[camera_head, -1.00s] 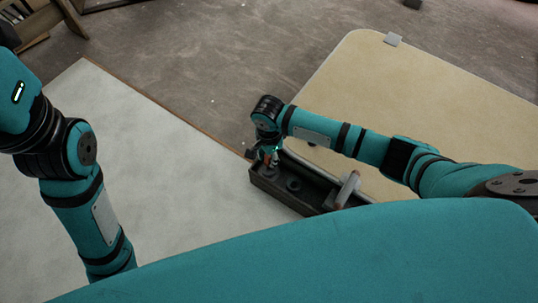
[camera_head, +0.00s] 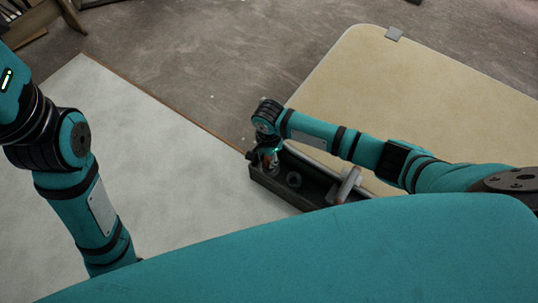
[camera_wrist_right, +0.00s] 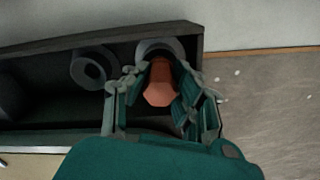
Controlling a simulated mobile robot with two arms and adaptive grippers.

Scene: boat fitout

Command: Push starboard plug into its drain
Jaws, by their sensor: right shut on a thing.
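An orange-red plug (camera_wrist_right: 160,88) is between the fingers of my right gripper (camera_wrist_right: 158,100), which is shut on it. In the head view my right gripper (camera_head: 270,160) is over the left end of a dark open trough (camera_head: 283,198). A grey ring-shaped drain (camera_wrist_right: 152,46) shows just beyond the plug in the right wrist view, partly hidden by the plug and fingers. I cannot tell whether the plug touches or sits in this ring. A second grey ring (camera_wrist_right: 92,67) is beside it, open and empty; it also shows in the head view (camera_head: 293,180). My left gripper is out of view.
A grey T-shaped tool (camera_head: 348,185) with a reddish end rests at the trough's right part. A tan panel (camera_head: 430,105) lies behind, and a pale white surface (camera_head: 130,150) spreads to the left. My own body hides the foreground.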

